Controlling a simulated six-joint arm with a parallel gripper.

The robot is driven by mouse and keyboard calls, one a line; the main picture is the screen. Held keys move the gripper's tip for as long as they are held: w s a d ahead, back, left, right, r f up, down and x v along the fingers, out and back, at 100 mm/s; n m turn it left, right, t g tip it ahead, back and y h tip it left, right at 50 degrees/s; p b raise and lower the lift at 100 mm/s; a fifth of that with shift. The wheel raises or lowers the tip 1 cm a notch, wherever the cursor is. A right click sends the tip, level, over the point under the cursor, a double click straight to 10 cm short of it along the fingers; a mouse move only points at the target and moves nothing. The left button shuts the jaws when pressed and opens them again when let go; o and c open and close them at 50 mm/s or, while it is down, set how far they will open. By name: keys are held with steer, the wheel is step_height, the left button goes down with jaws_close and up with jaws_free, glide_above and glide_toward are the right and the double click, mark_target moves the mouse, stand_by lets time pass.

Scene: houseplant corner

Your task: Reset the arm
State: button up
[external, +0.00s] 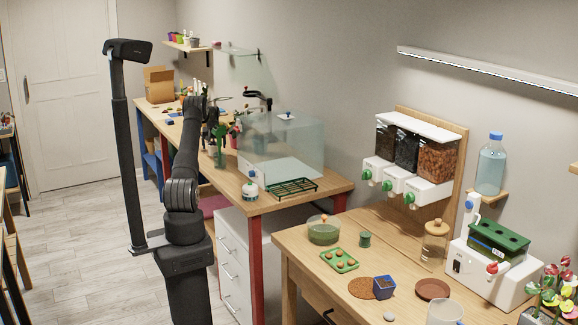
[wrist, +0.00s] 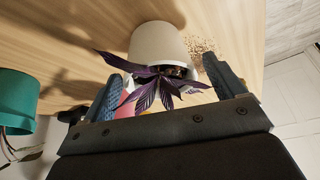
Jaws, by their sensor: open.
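My gripper (wrist: 162,60) is open, with its two blue-grey fingers spread wide in the wrist view. A white pot (wrist: 158,42) with a purple-leaved plant (wrist: 152,85) shows between and beyond the fingers. Its leaves spread across the gap and one reaches over the left finger. I cannot tell whether the fingers touch the plant. In the external view my arm reaches toward the far wooden bench, and my gripper (external: 212,128) is small and dark among the plants there.
A green pot (wrist: 18,100) stands left of the fingers in the wrist view. Crumbs (wrist: 200,46) lie beside the white pot. In the external view a clear glass tank (external: 285,145) stands on the bench right of my gripper. A camera post (external: 125,150) rises left of my arm.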

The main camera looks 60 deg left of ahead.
step_height(320, 180, up, 10)
steer(key=w+d+r+m+t+h, duration=0.15)
steer(key=w+d+r+m, duration=0.45)
steer(key=d+r, duration=0.6)
steer(key=w+d+r+m+t+h, duration=0.15)
steer(key=w+d+r+m, duration=0.45)
steer(key=d+r, duration=0.65)
steer(key=w+d+m+h, duration=0.1)
steer(key=w+d+m, duration=0.1)
steer(key=w+d, duration=0.3)
steer(key=w+d+m+h, duration=0.1)
steer(key=w+d, duration=0.4)
steer(key=d, duration=0.8)
steer(key=w+d+m+h, duration=0.1)
steer(key=w+d+m, duration=0.2)
steer(key=d, duration=0.6)
steer(key=shift+w+d+r+m+g, duration=0.2)
steer(key=shift+w+d+m+g, duration=0.15)
steer(key=shift+w, duration=0.65)
